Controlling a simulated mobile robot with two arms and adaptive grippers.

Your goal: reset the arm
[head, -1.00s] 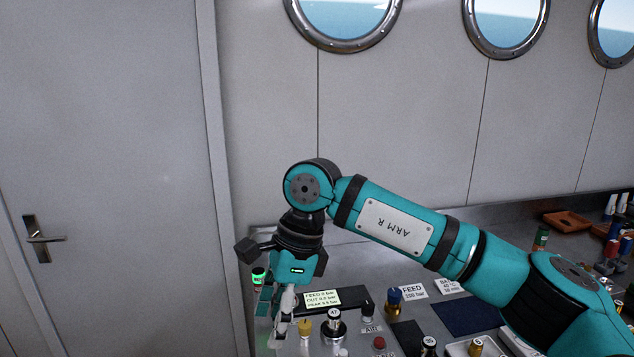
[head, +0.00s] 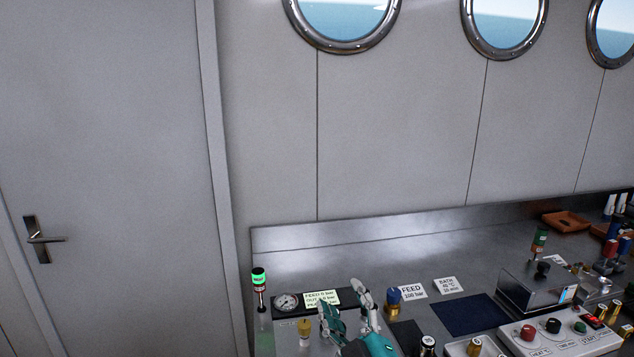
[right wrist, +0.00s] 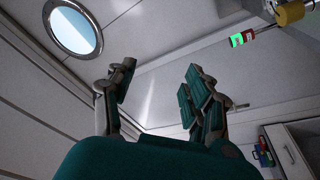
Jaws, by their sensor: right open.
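My right gripper (head: 347,311) shows low in the head view, in front of the panel with the gauge and the small display. Its fingers point up and away, and they are spread apart with nothing between them. In the right wrist view the same open fingers (right wrist: 158,88) stand against the wall and a porthole. The rest of my right arm is below the picture in the head view. My left gripper does not show.
A green-lit lamp (head: 259,277), a pressure gauge (head: 287,302) and a yellow-topped fitting (head: 305,329) stand left of the gripper. A blue-capped bottle (head: 394,300), FEED card (head: 413,292), dark blue mat (head: 471,314) and control box (head: 560,338) lie right.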

